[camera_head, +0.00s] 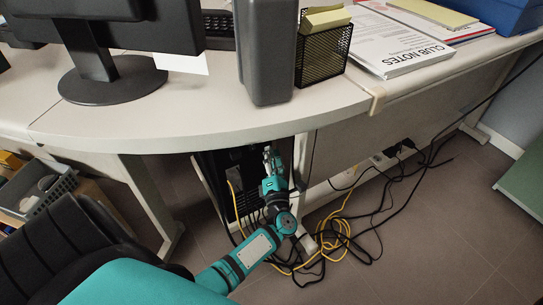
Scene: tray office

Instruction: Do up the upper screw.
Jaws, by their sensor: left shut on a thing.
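A black computer tower (215,170) stands under the desk with its cabled back towards me. My left gripper (268,152) is at the upper right edge of that back, just below the desk edge. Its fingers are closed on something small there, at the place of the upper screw. The screw itself is hidden by the fingers and too small to make out. My right gripper is not in view.
The curved desk top (190,118) overhangs the tower closely. Yellow and black cables (340,240) lie in loops on the floor right of my arm. A black chair (60,245) stands at lower left. A dark grey box-like object (266,55) stands near the desk edge, beside a mesh pen holder (325,50).

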